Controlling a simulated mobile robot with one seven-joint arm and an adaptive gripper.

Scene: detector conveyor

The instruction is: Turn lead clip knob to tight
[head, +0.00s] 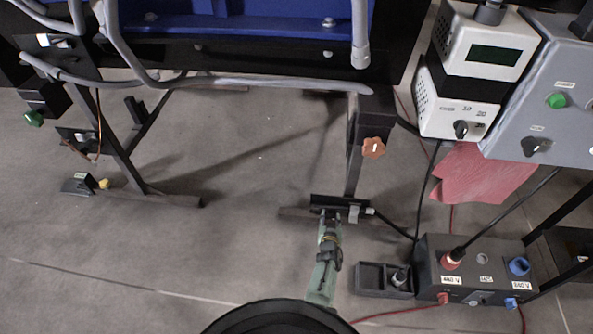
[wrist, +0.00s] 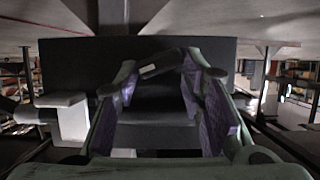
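A black clip block (head: 325,201) sits low at the foot of the stand's leg, with a grey piece (head: 354,213) at its right end and a dark cable leading off. My gripper (head: 331,216) is at the block's front face. In the wrist view my gripper's purple-padded fingers (wrist: 163,75) stand apart before the dark block (wrist: 220,55). A small dark bar (wrist: 160,63) lies between the fingertips; it may be the knob. Whether the pads press on it is unclear. A pale block (wrist: 62,118) is at the left there. The knob's tight mark is not readable.
A brown star knob (head: 373,148) is on the leg above. A small black tray (head: 372,279) and a grey socket box (head: 470,275) stand close on the right, with cables around them. A blue-topped conveyor (head: 270,25) overhangs at the back.

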